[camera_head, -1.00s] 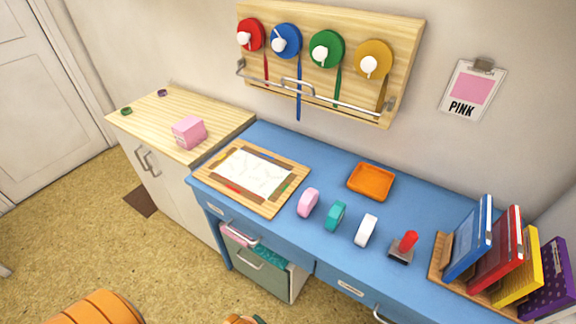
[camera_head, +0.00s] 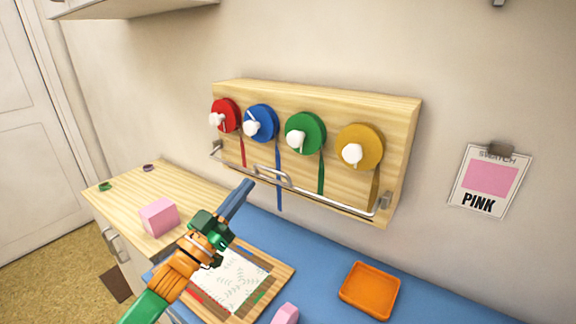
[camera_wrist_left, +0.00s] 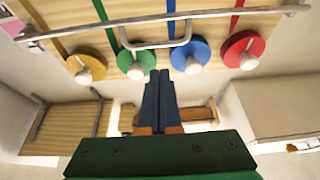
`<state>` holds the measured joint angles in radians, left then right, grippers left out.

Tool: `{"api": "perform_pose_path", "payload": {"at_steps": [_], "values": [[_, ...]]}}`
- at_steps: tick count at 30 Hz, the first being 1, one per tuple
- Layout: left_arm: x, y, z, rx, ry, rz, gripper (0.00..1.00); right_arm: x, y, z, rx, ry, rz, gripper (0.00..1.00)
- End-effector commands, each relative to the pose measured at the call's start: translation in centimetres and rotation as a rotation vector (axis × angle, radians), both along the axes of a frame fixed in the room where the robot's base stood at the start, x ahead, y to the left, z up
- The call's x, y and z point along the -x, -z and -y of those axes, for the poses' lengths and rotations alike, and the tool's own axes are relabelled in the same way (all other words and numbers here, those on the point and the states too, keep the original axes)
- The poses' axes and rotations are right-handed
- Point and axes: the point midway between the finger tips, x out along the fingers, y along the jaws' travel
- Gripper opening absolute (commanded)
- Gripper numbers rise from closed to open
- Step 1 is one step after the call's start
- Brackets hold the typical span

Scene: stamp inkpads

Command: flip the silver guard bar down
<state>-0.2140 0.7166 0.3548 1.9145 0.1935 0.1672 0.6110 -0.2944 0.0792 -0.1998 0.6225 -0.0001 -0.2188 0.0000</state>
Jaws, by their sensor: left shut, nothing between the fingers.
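The silver guard bar (camera_head: 325,198) runs across the front of the wooden wall rack (camera_head: 313,92), below the red, blue, green and yellow ribbon spools. It has a raised handle loop (camera_head: 273,174) near its middle. In the left wrist view the bar (camera_wrist_left: 235,14) and its loop (camera_wrist_left: 158,43) cross in front of the ribbons. My left gripper (camera_head: 245,186) is shut and empty, its blue fingertips pointing up close to the handle loop; contact cannot be told. The closed fingers also show in the left wrist view (camera_wrist_left: 160,76). My right gripper is not in view.
The blue desk (camera_head: 330,248) lies below, with an orange tray (camera_head: 369,290) and a wooden-framed board (camera_head: 279,282). A pink box (camera_head: 159,217) sits on the wooden cabinet top at left. A "PINK" card (camera_head: 491,182) hangs at right.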

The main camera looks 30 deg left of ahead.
Motion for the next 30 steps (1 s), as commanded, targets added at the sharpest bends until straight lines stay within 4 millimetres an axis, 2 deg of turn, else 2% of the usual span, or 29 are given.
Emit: {"api": "perform_pose_path", "payload": {"at_steps": [3, 13, 17, 27, 30], "values": [[0.2, -0.8, -0.1, -0.003, 0.011, 0.029, 0.00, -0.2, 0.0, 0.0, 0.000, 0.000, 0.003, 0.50], [-0.3, -1.1, -0.1, -0.001, 0.010, 0.028, 0.00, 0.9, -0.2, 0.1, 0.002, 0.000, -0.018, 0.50], [-2.1, -2.2, 0.1, -0.001, 0.010, 0.031, 0.00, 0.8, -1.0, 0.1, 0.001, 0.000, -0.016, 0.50], [-8.9, -5.3, 0.7, -0.001, 0.008, 0.029, 0.00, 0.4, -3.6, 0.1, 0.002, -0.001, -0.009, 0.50], [-8.6, -3.2, 0.7, 0.001, 0.010, 0.020, 0.00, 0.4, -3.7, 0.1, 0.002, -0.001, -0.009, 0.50]]}}
